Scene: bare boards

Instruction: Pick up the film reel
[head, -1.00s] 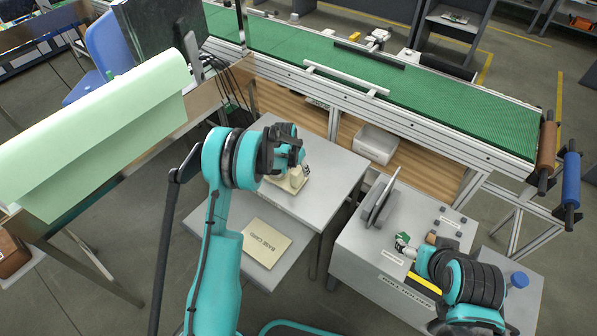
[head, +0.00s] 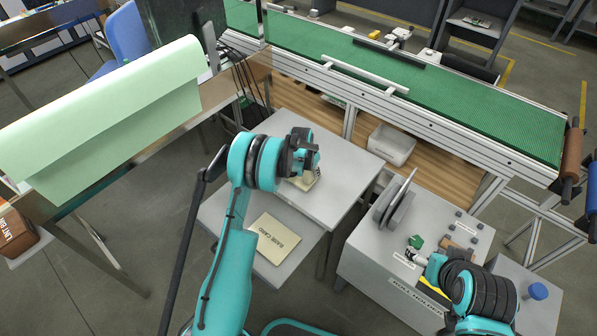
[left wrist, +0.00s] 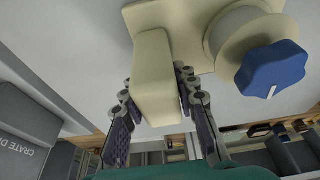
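My left gripper (head: 308,158) is over the grey table, at a cream device (head: 303,182) that it partly hides. In the left wrist view, my open left fingers (left wrist: 155,92) stand on either side of a cream block (left wrist: 153,65) on this device; whether they touch it I cannot tell. The device also has a round cream hub (left wrist: 232,30) and a blue knob (left wrist: 272,68). I cannot clearly identify a film reel; grey discs (head: 393,208) stand upright on the right bench.
A booklet (head: 273,238) lies on the lower grey shelf. A white bin (head: 390,146) sits under the green conveyor (head: 440,95). The right bench (head: 365,255) holds a small green item (head: 416,241). A blue cap (head: 537,291) is at far lower right.

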